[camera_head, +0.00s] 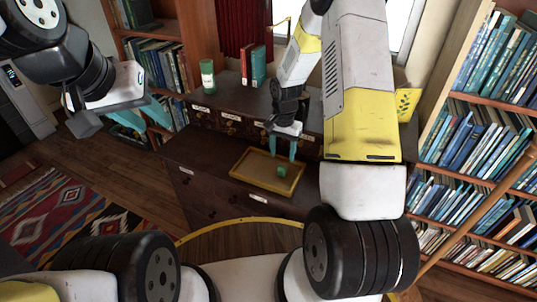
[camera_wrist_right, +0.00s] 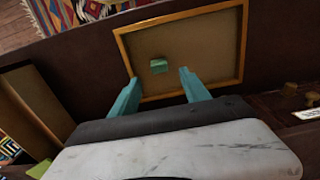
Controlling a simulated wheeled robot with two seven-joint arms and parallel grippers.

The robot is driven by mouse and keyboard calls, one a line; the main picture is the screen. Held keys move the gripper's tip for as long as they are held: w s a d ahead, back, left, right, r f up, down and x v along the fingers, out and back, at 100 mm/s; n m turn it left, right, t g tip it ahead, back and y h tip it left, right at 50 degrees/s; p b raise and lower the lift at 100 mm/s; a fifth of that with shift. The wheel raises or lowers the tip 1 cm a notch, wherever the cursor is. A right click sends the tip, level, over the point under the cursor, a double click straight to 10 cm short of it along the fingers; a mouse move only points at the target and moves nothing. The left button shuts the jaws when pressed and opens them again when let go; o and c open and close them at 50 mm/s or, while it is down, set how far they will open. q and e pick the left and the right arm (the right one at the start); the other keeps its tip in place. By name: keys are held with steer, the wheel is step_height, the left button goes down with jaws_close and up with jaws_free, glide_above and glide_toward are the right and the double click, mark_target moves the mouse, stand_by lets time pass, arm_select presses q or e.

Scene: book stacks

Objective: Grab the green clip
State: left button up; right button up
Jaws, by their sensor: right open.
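The green clip (camera_head: 282,171) is a small green block on the wooden tray (camera_head: 238,181), which lies on the dark cabinet's lower surface. In the right wrist view the clip (camera_wrist_right: 158,66) lies on the tray (camera_wrist_right: 243,20), ahead of the fingertips and roughly between them. My right gripper (camera_head: 283,148) is open and empty with teal fingers, above the tray's far side; its fingers also show in the wrist view (camera_wrist_right: 155,80). My left gripper (camera_head: 160,110) is at the upper left, far from the tray, with its teal fingers apart and nothing between them.
On the cabinet's upper level (camera_head: 225,103) stand a green jar (camera_head: 208,76), a red book (camera_head: 246,65) and a green book (camera_head: 259,66). A bookshelf (camera_head: 480,110) stands at right. A patterned rug (camera_head: 75,215) covers the floor at left. The lower surface left of the tray is clear.

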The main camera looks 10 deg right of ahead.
mark_target(282, 167)
step_height(282, 167, down, 8)
steer(key=shift+s+f, duration=0.1)
stand_by(0.4)
steer(key=shift+c, duration=0.2)
jaws_close()
